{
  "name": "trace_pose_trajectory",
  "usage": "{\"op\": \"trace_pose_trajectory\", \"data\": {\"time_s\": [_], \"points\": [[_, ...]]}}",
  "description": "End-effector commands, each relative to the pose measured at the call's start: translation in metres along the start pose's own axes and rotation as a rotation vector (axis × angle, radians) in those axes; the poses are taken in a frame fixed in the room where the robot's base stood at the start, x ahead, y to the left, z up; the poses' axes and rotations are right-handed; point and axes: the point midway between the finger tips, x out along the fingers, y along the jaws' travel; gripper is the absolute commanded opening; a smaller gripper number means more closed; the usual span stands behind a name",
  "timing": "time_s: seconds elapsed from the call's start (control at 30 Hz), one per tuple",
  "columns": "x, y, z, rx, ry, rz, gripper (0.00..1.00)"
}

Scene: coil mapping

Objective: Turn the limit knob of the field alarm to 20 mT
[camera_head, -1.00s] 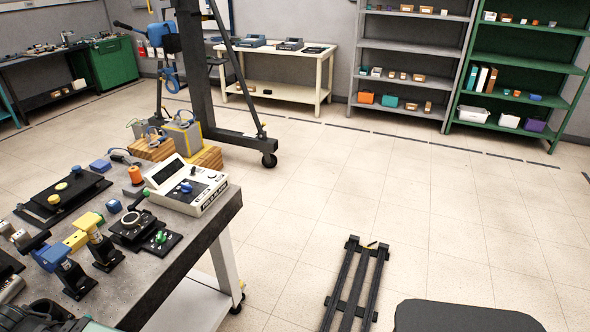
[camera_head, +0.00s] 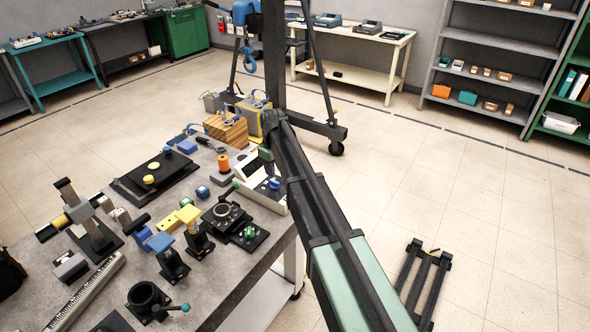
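A white console (camera_head: 277,206) with a blue knob (camera_head: 273,184) stands at the right edge of the bench; it looks like the field alarm, but no label or scale is readable. My green and black arm reaches up from the bottom and passes beside the console, covering part of its right side and top. The knob's pointer and setting are too small to read.
A wheeled hoist (camera_head: 336,148) stands behind.

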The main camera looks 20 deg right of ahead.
Motion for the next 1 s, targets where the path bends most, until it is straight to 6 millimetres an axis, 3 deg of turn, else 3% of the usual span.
{"op": "trace_pose_trajectory", "data": {"time_s": [0.03,0.1,0.37,0.47,0.8,1.0], "points": [[-0.010,0.015,-0.023,-0.037,0.000,0.000,0.39],[-0.013,0.026,-0.038,-0.086,0.000,0.000,0.39],[-0.003,0.028,-0.041,-0.112,0.000,0.000,0.39],[0.012,0.028,-0.041,-0.112,0.000,0.000,0.39],[0.089,0.028,-0.041,-0.110,0.000,0.000,0.39],[0.100,0.028,-0.041,-0.110,0.000,0.000,0.39]]}}
